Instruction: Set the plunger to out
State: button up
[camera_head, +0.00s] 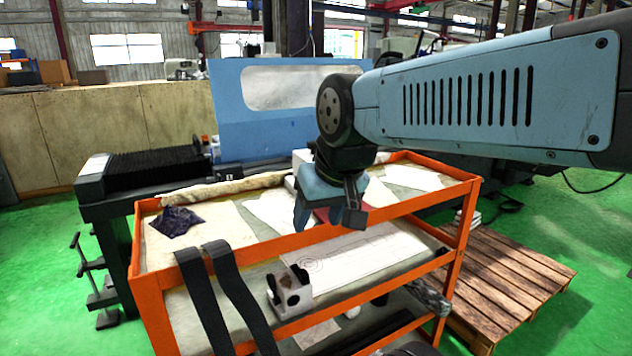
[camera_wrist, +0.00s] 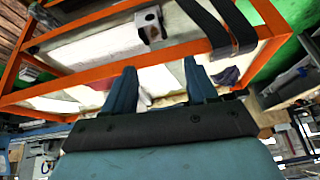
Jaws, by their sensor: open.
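I cannot make out a plunger in either view. The cylindrical grinder stands behind the cart in the head view, with a blue guard panel (camera_head: 235,125) and a black bellows cover (camera_head: 155,168) on its bed. My gripper (camera_head: 325,222) points down above the orange cart (camera_head: 290,246), in front of the grinder. In the wrist view my gripper (camera_wrist: 158,75) shows two blue fingers spread apart with nothing held between them. My arm and gripper hide part of the grinder behind them in the head view.
The cart's top holds a dark crumpled cloth (camera_head: 176,221) and papers. Black straps (camera_head: 233,295) hang over its front rail. A white block with dark openings (camera_head: 290,292) sits on a lower shelf.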

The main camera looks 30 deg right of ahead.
jog(key=w+f+m+g+y, duration=0.1)
jog(key=w+f+m+y, duration=0.35)
jog(key=m, duration=0.75)
jog(key=w+d+m+t, duration=0.2)
jog(key=w+d+m, duration=0.2)
jog(key=m, duration=0.2)
jog(key=w+d+m+t+y, duration=0.1)
jog(key=w+d+m+t, duration=0.1)
jog(key=w+d+m, duration=0.2)
jog(key=w+d+m+t+y, duration=0.1)
jog(key=w+d+m, duration=0.3)
jog(key=m, duration=0.6)
jog(key=shift+w+d+f+t, duration=0.2)
jog(key=shift+w+t, duration=0.15)
jog(key=shift+w, duration=0.2)
jog(key=shift+w+d+f+t, duration=0.1)
jog(key=shift+w+d+t, duration=0.05)
jog(key=shift+w+t, duration=0.3)
jog(key=w+d+f+m+t+h, duration=0.2)
jog(key=d+m+t+h, duration=0.1)
jog(key=d+m, duration=0.75)
jog(key=shift+n, duration=0.25)
jog(key=x, duration=0.9)
jog(key=d+x, duration=0.1)
jog(key=x, duration=0.3)
jog(key=shift+w+r, duration=0.25)
jog(key=shift+w, duration=0.25)
grip_shut()
